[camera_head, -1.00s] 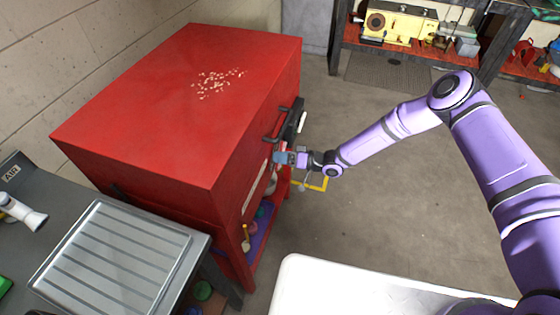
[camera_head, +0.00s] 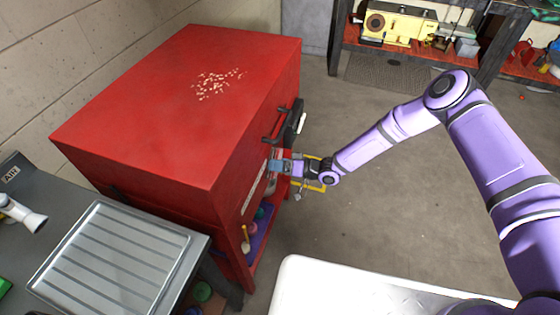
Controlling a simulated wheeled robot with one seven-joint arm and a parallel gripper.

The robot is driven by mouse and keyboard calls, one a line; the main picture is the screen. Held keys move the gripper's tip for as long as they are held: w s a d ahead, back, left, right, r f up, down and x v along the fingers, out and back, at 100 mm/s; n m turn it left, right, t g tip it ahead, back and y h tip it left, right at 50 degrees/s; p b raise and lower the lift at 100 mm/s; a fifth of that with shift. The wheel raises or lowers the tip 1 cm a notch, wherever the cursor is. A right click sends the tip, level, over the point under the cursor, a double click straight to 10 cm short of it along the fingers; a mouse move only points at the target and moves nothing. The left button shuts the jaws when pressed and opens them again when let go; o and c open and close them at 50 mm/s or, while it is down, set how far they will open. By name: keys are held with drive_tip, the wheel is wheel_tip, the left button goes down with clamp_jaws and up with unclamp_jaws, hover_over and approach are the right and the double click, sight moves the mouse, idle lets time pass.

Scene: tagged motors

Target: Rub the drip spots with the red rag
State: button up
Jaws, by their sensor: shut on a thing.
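The drip spots (camera_head: 218,82) are a patch of small pale flecks on the flat top of the red cabinet (camera_head: 150,110), toward its far right corner. My gripper (camera_head: 274,166) is at the cabinet's right-hand face, below the dark handle and lower than the top. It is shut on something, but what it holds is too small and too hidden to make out. I cannot pick out the red rag against the red cabinet.
A dark handle (camera_head: 275,136) juts from the cabinet's face. A lower shelf (camera_head: 256,236) holds several small items. A grey bench with a ribbed metal tray (camera_head: 110,258) stands at lower left. The floor (camera_head: 380,215) to the right is open.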

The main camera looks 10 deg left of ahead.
sight(261, 182)
drive_tip(key=shift+s+a, duration=0.15)
drive_tip(key=shift+s, duration=1.95)
drive_tip(key=shift+s+a, duration=0.15)
drive_tip(key=shift+s, duration=1.9)
drive_tip(key=shift+d, duration=0.1)
drive_tip(key=shift+s+d, duration=0.15)
drive_tip(key=shift+d, duration=2.8)
drive_tip(key=shift+d, duration=0.15)
drive_tip(key=d, duration=0.2)
drive_tip(key=shift+s+d, duration=0.15)
drive_tip(key=shift+d, duration=0.2)
drive_tip(key=shift+a, duration=0.15)
drive_tip(key=shift+w+a+r, duration=0.1)
drive_tip(key=shift+a+r, duration=0.2)
drive_tip(key=shift+a, duration=0.85)
drive_tip(key=shift+w+a+r, duration=0.1)
drive_tip(key=shift+a+r, duration=0.15)
drive_tip(key=shift+a, duration=0.9)
drive_tip(key=shift+w+a+r, duration=0.1)
drive_tip(key=shift+a+r, duration=0.2)
drive_tip(key=shift+a, duration=0.85)
